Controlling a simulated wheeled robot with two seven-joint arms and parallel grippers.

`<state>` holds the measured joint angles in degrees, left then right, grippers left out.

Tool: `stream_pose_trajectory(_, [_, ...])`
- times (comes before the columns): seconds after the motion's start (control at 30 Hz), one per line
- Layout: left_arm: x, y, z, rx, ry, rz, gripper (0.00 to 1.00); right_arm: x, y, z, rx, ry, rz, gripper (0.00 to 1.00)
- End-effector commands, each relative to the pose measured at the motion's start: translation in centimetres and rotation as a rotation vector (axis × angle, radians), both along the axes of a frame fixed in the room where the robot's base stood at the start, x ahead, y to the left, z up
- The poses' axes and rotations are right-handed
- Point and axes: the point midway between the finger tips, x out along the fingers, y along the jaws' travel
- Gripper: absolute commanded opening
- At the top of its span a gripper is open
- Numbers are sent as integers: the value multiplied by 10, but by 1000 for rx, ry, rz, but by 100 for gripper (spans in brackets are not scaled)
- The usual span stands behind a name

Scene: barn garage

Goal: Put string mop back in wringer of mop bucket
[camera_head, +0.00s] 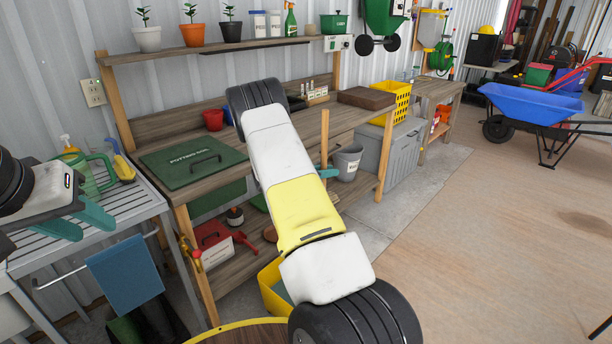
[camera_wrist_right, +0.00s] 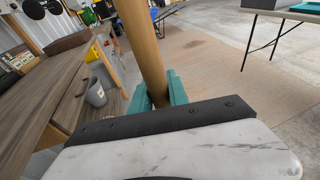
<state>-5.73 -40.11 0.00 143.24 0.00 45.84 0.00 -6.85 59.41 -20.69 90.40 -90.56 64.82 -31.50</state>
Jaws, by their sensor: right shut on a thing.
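A wooden pole (camera_wrist_right: 143,45), which looks like the mop handle, stands between the teal fingers of my right gripper (camera_wrist_right: 158,92) in the right wrist view. The gripper is shut on it. In the head view the handle's upper end (camera_head: 324,135) shows beside my right arm, with a teal fingertip (camera_head: 328,172) near it. The mop's strings are hidden. A yellow container (camera_head: 272,290), possibly the mop bucket, shows partly behind my right arm at the bottom. No wringer can be made out. My left gripper (camera_head: 80,222) is open and empty above the slatted grey table.
A wooden potting bench (camera_head: 345,120) with a green mat (camera_head: 193,160) runs along the wall. A grey bucket (camera_head: 347,162) and a grey storage box (camera_head: 403,150) stand behind the handle. A blue wheelbarrow (camera_head: 535,105) is at the right. Much of the floor at right is clear.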

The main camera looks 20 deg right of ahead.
Motion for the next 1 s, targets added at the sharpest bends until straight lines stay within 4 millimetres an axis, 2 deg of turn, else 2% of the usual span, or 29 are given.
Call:
stream_pose_trajectory(0.27, [0, 0, 0, 0, 0, 0, 36, 0, -1, -36, -3, 1, -1, 0])
stream_pose_trajectory(0.67, [0, 0, 0, 0, 0, 0, 36, 0, 0, -41, -3, -1, 0, 0])
stream_pose_trajectory(0.7, [0, 0, 0, 0, 0, 0, 36, 0, 0, -43, 1, 1, 0, 26])
stream_pose_trajectory(0.77, [0, 0, 0, 0, 0, 0, 36, 0, 0, -43, 1, 1, 0, 38])
stream_pose_trajectory(0.8, [0, 0, 0, 0, 0, 0, 36, 0, 0, -43, 1, 1, 0, 42])
stream_pose_trajectory(1.0, [0, 0, 0, 0, 0, 0, 36, 0, 0, -42, 1, 1, 0, 42])
